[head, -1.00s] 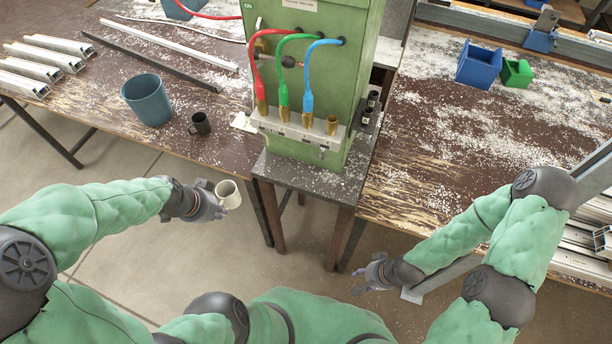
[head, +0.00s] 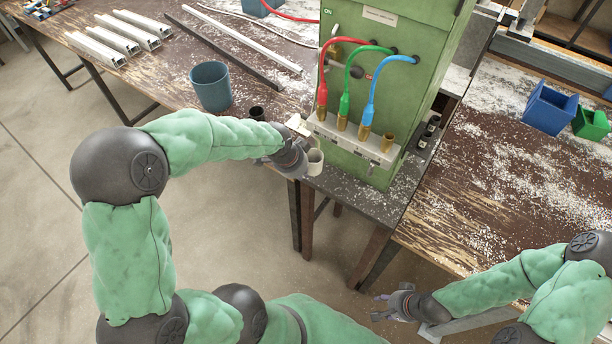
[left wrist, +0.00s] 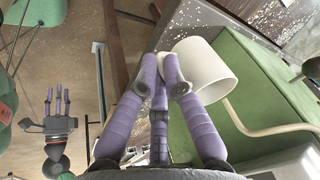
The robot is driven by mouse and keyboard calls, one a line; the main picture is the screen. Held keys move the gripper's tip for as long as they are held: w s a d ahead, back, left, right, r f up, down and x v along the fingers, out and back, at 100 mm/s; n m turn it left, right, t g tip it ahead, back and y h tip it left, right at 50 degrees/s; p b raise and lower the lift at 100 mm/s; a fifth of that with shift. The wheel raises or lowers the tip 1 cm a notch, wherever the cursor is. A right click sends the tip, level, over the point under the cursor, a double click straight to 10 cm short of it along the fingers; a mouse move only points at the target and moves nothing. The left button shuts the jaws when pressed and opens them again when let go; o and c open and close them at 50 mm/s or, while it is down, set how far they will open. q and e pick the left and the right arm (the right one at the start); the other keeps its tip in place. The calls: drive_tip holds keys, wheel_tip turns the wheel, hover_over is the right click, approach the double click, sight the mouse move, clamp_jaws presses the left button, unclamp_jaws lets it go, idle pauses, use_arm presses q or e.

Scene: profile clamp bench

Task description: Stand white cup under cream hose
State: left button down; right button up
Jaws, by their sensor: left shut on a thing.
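The white cup (head: 314,162) is in my left gripper (head: 300,157), at the left edge of the dark stand under the green machine (head: 390,70). In the left wrist view, purple fingers press on the side of the cup (left wrist: 207,66). I cannot tell whether its base touches the stand. A cream hose (left wrist: 262,131) curves beside the cup in the left wrist view; I cannot make it out in the head view. My right gripper (head: 384,307) is open and empty, low in front of the right bench.
Red (head: 325,70), green (head: 346,80) and blue (head: 371,90) hoses run down to brass nozzles on the machine's front ledge; a fourth nozzle (head: 387,142) has no coloured hose. A teal bucket (head: 211,88) and black cup (head: 257,113) stand behind my left arm.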

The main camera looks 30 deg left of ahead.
use_arm(q)
drive_tip(key=shift+w+d+f, duration=0.1)
drive_tip(key=shift+w+d, duration=0.1)
drive_tip(key=shift+w, duration=0.9)
drive_tip(key=shift+f+b, duration=0.65)
drive_tip(key=shift+f, duration=1)
drive_tip(key=shift+f, duration=0.15)
drive_tip(key=c, duration=1.4)
unclamp_jaws()
drive_tip(key=shift+o, duration=0.2)
